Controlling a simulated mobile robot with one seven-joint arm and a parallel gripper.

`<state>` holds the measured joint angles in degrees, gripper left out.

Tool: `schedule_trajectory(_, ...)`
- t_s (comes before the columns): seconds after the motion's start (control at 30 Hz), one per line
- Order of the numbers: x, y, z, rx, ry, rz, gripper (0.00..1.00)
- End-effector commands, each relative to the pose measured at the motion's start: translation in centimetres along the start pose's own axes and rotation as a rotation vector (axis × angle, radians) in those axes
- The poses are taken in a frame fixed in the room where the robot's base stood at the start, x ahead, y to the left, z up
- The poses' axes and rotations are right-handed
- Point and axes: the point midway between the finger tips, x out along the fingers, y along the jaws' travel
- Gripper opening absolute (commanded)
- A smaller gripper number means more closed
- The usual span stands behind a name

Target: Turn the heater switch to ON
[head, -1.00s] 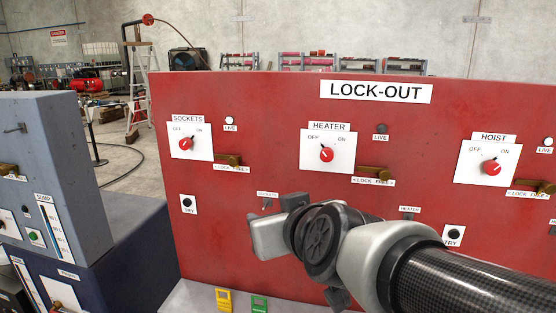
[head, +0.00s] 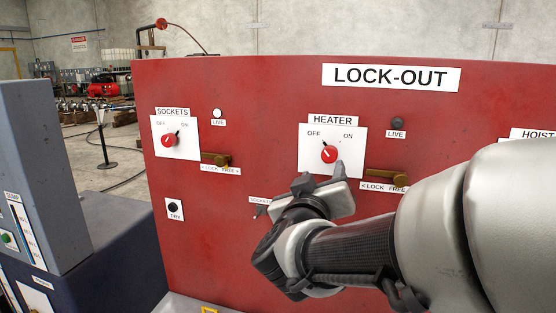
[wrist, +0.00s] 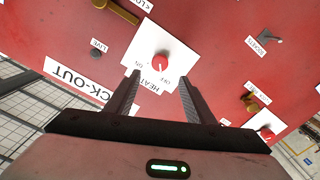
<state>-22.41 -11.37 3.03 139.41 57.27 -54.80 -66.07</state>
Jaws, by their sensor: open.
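The heater switch (head: 329,154) is a round red knob on a white plate on the red lock-out panel. Its pointer tilts up and left, toward OFF. The knob also shows in the wrist view (wrist: 161,63), just beyond the fingertips and roughly centred between them. My gripper (head: 322,177) is open and empty, with its two fingers apart just below the knob in the head view. The fingers (wrist: 158,77) appear not to touch the knob. The heater lamp (head: 397,123) is dark.
A brass lock lever (head: 387,178) sticks out right of the heater plate. The sockets switch (head: 169,140) and its lever (head: 216,159) are to the left. A grey-blue cabinet (head: 40,170) stands at the far left. The panel face around the heater plate is mostly flat.

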Motion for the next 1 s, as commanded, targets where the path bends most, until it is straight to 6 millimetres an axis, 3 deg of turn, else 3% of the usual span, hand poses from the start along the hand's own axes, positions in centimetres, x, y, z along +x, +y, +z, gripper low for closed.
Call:
schedule_trajectory(0.3, 7.0, -0.1, 0.2, 0.0, -0.002, 0.001, 0.49)
schedule_trajectory(0.5, 10.0, 0.0, 0.0, 0.0, 0.0, 0.001, 0.49)
schedule_trajectory(0.7, 11.2, 0.0, 0.0, 0.001, 0.0, 0.0, 0.49)
schedule_trajectory(0.97, 11.3, 0.0, 0.0, 0.001, 0.0, 0.0, 0.49)
schedule_trajectory(1.0, 11.3, 0.0, 0.0, 0.001, 0.0, 0.0, 0.42)
